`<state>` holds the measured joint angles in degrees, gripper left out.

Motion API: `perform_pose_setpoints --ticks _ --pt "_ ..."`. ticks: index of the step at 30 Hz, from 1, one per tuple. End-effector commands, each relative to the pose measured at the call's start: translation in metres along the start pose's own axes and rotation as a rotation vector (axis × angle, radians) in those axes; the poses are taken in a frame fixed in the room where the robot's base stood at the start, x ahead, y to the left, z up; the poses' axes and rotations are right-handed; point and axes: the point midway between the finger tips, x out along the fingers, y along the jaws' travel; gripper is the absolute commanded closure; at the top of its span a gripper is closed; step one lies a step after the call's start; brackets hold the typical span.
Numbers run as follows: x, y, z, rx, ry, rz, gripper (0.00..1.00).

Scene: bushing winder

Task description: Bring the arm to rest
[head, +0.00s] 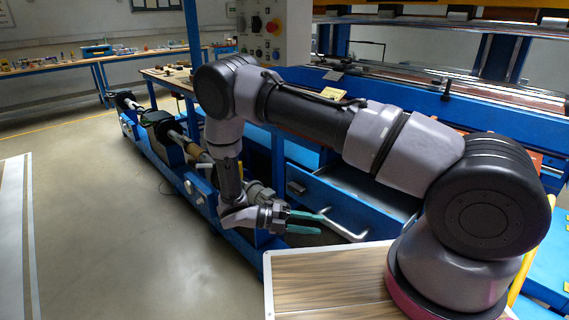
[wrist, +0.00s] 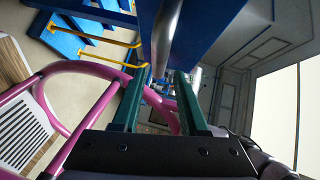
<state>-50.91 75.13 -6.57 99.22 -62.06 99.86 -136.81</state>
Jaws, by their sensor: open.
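My arm crosses the head view from the lower right, arches over the blue machine and bends down at its elbow. My gripper (head: 316,222) hangs at the wrist in front of the machine, its green fingers pointing right. In the wrist view the two green fingers (wrist: 163,76) stand apart with no object held between them. A bent grey metal handle (head: 345,230) lies close to the fingertips in the head view; I cannot tell whether they touch it.
The blue machine (head: 340,205) runs along the arm, with a shaft and rollers at its left. A control box (head: 272,28) stands behind. A wood-topped surface (head: 325,285) is below the gripper. Floor (head: 100,215) at the left is clear. Yellow rails (wrist: 95,55) show in the wrist view.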

Motion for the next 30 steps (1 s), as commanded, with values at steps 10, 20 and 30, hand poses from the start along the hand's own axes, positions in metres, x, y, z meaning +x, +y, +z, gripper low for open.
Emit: perform_pose_setpoints --ticks 10,20,30 --pt "-0.02 -0.093 0.013 0.44 0.223 0.295 0.57" --pt "-0.02 -0.211 0.01 1.043 0.627 0.578 0.57" --pt "-0.002 -0.322 -0.016 1.637 1.171 0.754 0.57"
